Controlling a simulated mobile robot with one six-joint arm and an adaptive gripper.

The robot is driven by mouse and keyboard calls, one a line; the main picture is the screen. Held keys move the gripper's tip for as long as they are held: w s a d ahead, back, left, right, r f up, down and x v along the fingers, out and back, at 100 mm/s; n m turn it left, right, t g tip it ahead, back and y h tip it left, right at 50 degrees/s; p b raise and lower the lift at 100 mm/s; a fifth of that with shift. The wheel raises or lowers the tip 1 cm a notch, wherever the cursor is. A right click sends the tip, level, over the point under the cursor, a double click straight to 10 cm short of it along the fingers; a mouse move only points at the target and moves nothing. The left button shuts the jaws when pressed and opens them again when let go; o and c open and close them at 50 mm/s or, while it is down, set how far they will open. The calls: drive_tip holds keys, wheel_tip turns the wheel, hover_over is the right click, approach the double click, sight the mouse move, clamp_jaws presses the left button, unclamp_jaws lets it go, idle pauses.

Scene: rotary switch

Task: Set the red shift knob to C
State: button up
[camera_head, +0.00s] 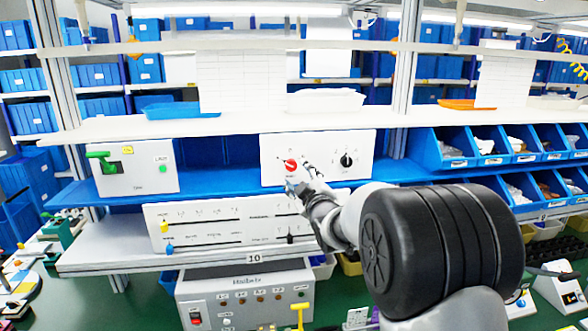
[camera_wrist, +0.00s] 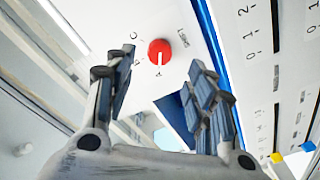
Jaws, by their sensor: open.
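The red shift knob (camera_head: 291,165) is on the left half of a white panel on the blue shelf. In the wrist view the round red knob (camera_wrist: 159,50) shows whole, its white pointer line toward the letter A. The letter C (camera_wrist: 136,63) is printed to the knob's left. My gripper (camera_head: 300,178) is in front of the panel, just below and right of the knob. In the wrist view my gripper (camera_wrist: 162,64) is open and empty, with one finger on each side of the knob. I cannot tell the remaining distance to it; no contact is visible.
A black knob (camera_head: 346,160) is to the right on the same panel. A white box with a green handle (camera_head: 101,160) stands to the left. A slider panel (camera_head: 215,227) is below, close under my arm. A white shelf (camera_head: 230,124) runs above.

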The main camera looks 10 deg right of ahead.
sight(293, 167)
drive_tip(key=w, duration=0.6)
drive_tip(key=shift+w+a+p, duration=0.3)
drive_tip(key=shift+w, duration=0.05)
drive_tip(key=shift+c, duration=0.5)
drive_tip(key=c, duration=1)
